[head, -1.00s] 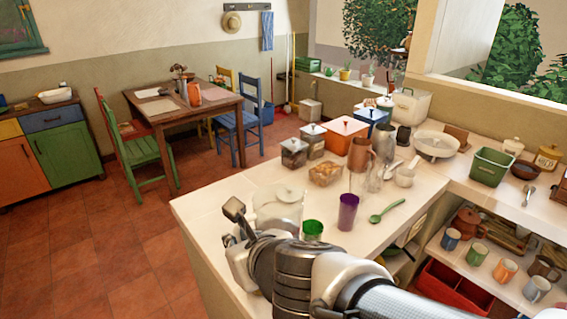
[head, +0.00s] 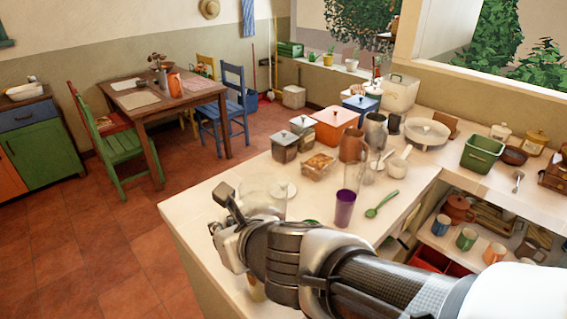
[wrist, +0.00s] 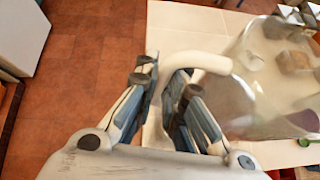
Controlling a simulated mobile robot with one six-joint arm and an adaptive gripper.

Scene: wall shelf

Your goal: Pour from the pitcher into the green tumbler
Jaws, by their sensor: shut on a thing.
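The pitcher (head: 258,198) is clear glass with a pale curved handle. In the wrist view its body (wrist: 240,105) is at the right, and the handle (wrist: 195,62) runs between my fingers. My gripper (head: 228,205) is shut on this handle; it shows also in the wrist view (wrist: 165,85). I cannot tell how high the pitcher is above the counter. The green tumbler (head: 312,221) is right of the pitcher in the head view. Only a sliver of its rim shows over my arm. I cannot see its inside.
A purple tumbler (head: 344,210) stands right of the green one, near a green spoon (head: 382,203). Canisters (head: 285,147), a glass food box (head: 318,166) and a copper jug (head: 352,145) stand behind. The counter's left edge drops to the tiled floor (head: 90,240).

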